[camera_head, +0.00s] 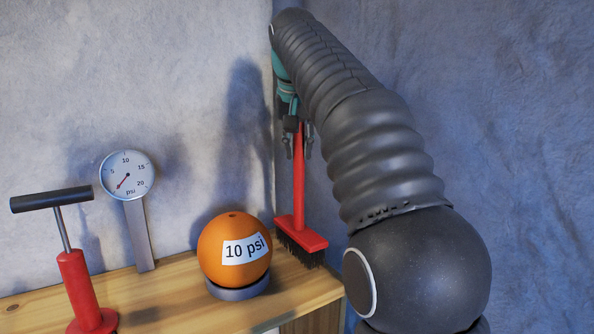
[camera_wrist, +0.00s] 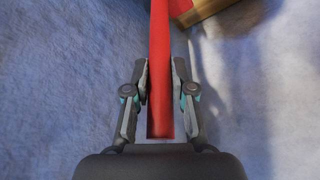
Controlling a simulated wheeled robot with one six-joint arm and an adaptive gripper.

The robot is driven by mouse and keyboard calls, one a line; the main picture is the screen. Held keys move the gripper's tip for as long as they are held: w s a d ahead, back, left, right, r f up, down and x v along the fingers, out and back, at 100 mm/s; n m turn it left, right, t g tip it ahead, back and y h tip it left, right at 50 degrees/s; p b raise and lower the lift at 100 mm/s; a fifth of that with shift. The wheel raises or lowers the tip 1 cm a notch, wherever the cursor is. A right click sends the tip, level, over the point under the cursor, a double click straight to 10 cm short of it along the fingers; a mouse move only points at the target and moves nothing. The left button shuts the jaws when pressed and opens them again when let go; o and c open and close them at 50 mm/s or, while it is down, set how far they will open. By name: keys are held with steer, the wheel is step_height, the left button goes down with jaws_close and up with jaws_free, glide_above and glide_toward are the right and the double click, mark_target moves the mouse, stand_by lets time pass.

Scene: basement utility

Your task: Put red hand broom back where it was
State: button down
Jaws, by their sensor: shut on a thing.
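The red hand broom (camera_head: 300,232) is upright at the right end of the wooden shelf, near the wall corner, with its dark bristles pointing down. I cannot tell whether the bristles touch the shelf. My gripper (camera_head: 298,143) is shut on the upper part of its red handle. In the wrist view, the red handle (camera_wrist: 160,60) runs between the two fingers of my gripper (camera_wrist: 160,80). The handle's top end is hidden by my gripper in the head view.
An orange ball (camera_head: 222,262) labelled "10 psi" sits on a grey ring just left of the broom. A round gauge (camera_head: 127,175) on a stand and a red pump (camera_head: 75,280) with a black handle stand farther left. The wooden shelf (camera_head: 170,290) ends below the broom.

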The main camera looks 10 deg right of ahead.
mark_target(297, 159)
steer(key=shift+w+a+f+b, duration=0.1)
steer(key=shift+f+b, duration=0.8)
steer(key=shift+f, duration=1.35)
steer(key=c, duration=1)
jaws_free()
steer(key=p+v, duration=0.4)
steer(key=v, duration=0.8)
steer(key=s+f+n, duration=0.1)
steer(key=s+f, duration=0.7)
steer(key=f, duration=0.3)
steer(key=s+d+f+n+y, duration=0.1)
steer(key=s+f, duration=0.8)
steer(key=f, duration=0.2)
steer(key=s+f+n+t, duration=0.1)
steer(key=s+f, duration=0.7)
steer(key=f, duration=0.3)
steer(key=shift+s+d+f, duration=0.2)
steer(key=shift+s+f, duration=0.2)
